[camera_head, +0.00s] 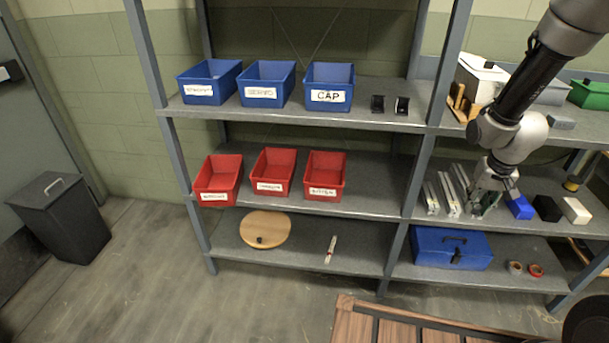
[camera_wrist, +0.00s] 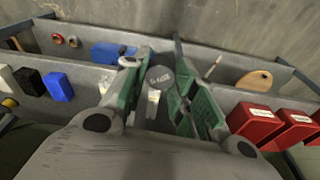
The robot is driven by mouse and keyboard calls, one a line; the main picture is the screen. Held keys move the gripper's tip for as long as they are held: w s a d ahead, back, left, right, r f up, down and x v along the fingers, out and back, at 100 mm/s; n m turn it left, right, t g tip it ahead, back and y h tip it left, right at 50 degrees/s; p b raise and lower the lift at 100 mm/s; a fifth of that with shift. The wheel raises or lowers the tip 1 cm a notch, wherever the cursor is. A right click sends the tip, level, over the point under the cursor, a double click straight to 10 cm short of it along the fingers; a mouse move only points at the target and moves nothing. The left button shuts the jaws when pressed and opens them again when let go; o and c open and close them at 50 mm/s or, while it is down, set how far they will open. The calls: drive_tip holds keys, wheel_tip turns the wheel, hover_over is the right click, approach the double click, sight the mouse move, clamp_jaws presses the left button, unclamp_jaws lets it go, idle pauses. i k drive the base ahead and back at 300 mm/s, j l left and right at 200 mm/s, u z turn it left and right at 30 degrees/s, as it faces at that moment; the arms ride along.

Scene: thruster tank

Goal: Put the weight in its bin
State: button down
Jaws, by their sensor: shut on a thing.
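The weight (camera_wrist: 160,77), a small grey cylinder with dark lettering on its round face, sits between the green-padded fingers of my gripper (camera_wrist: 156,98) in the wrist view. My gripper is shut on it. In the head view my gripper (camera_head: 489,202) is at the right-hand middle shelf, beside metal rails, and the weight cannot be made out there. Three labelled red bins stand to the left: a left one (camera_head: 205,183), a middle one (camera_head: 262,168) and a right one (camera_head: 318,168). Their labels are too small to read surely.
Three blue bins stand above, the right one reading CAP (camera_head: 330,107). Metal rails (camera_head: 443,192), a blue block (camera_head: 520,208), a black block (camera_head: 547,209) and a white block (camera_head: 575,211) lie near my gripper. A grey shelf post (camera_head: 421,178) stands between there and the red bins.

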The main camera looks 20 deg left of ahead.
sight(211, 200)
drive_tip(key=j+u, duration=0.15)
drive_tip(key=j, duration=0.55)
drive_tip(key=j+u, duration=0.15)
drive_tip(key=j, duration=0.55)
drive_tip(key=j+u, duration=0.15)
drive_tip(key=j, duration=0.55)
drive_tip(key=i+j+u, duration=0.15)
drive_tip(key=j, duration=0.55)
drive_tip(key=i+j+u, duration=0.15)
drive_tip(key=i+j, duration=0.45)
drive_tip(key=l, duration=0.2)
